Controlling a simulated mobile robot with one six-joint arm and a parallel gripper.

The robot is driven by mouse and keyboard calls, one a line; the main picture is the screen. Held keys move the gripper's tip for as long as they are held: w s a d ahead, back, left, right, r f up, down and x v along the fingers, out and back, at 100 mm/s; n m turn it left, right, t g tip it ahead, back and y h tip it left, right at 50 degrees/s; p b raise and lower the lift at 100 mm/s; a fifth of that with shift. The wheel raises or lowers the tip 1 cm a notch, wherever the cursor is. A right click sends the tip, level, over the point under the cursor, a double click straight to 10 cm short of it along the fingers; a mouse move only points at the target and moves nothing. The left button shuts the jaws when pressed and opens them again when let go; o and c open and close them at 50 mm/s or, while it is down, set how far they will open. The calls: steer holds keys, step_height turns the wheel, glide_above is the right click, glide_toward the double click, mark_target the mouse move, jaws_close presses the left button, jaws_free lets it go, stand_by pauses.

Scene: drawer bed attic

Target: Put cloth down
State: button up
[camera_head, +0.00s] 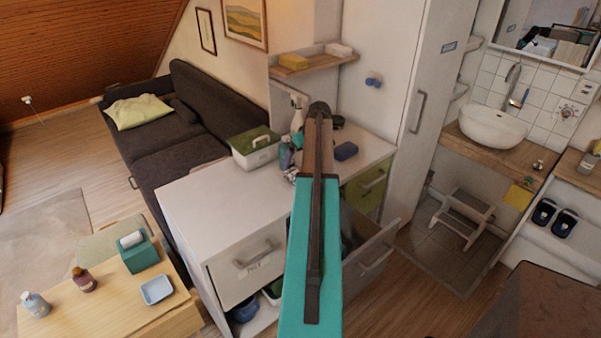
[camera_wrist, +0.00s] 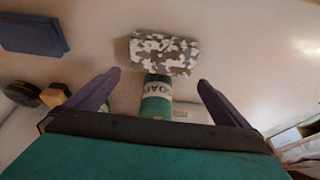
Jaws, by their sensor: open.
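My gripper (camera_wrist: 159,77) is open in the wrist view, with its two dark purple fingers spread and nothing clasped between them. A brown, grey and white patterned cloth-like bundle (camera_wrist: 165,53) lies on the pale surface just beyond the fingertips, apart from both fingers. A folded blue cloth-like piece (camera_wrist: 33,35) lies at upper left; a similar dark blue piece (camera_head: 346,151) is on the white counter (camera_head: 215,200) in the head view. There, my teal arm hides the gripper and part of the counter, and I cannot clearly make out the patterned bundle.
A green labelled container (camera_wrist: 155,97) stands between the fingers' span, below the bundle. Black and yellow items (camera_wrist: 45,93) are near the left finger. A drawer (camera_head: 375,255) below is pulled out.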

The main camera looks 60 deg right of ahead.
mark_target(297, 167)
steer(key=shift+f, duration=0.15)
stand_by(0.3)
steer(key=shift+p+x, duration=1.1)
steer(key=shift+x, duration=0.1)
steer(key=shift+p+x, duration=0.4)
steer(key=shift+x, duration=0.85)
steer(key=shift+s+a+f, duration=0.1)
steer(key=shift+s, duration=0.05)
steer(key=shift+c, duration=0.3)
steer(key=c, duration=0.9)
steer(key=shift+o, duration=0.2)
steer(key=shift+r, duration=0.2)
steer(key=shift+r+b, duration=1.2)
steer(key=shift+r, duration=0.3)
steer(key=s+a+b, duration=0.1)
steer(key=s+a, duration=0.2)
steer(key=a, duration=0.1)
steer(key=s+a+r+b, duration=0.1)
steer(key=s+a+b, duration=0.1)
steer(key=s+a, duration=0.1)
steer(key=s+a+b, duration=0.2)
steer(key=s+a, duration=0.1)
steer(key=a, duration=0.2)
steer(key=shift+s+a+r, duration=0.25)
steer(key=shift+a+r, duration=0.05)
steer(key=shift+a, duration=0.1)
